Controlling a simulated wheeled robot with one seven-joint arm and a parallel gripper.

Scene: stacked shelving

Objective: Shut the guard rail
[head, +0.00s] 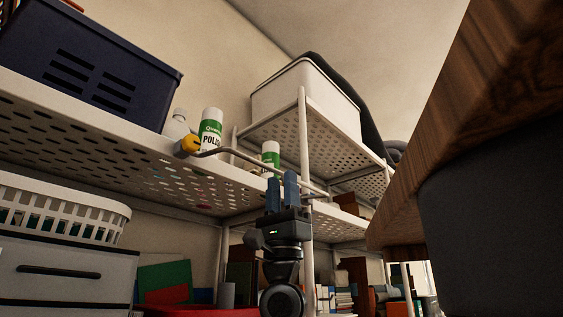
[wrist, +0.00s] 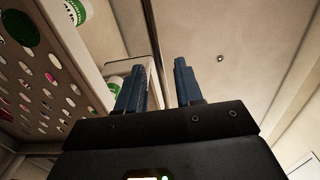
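The guard rail (head: 238,154) is a thin grey metal bar in the head view. It runs along the front of the middle perforated shelf, from a yellow rounded end (head: 189,146) at the left towards the white upright post (head: 304,140) at the right. My gripper (head: 282,184) points up just left of the post, its blue fingers overlapping the right part of the rail in the picture. In the wrist view the fingers (wrist: 160,82) stand apart with nothing clearly held between them. Whether they touch the rail I cannot tell.
The shelf (head: 80,128) holds a dark blue crate (head: 125,75), a white bottle (head: 176,126) and green-and-white polish cans (head: 211,128). A white bin (head: 300,90) stands on the upper shelf. A wooden round top (head: 480,110) fills the right side.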

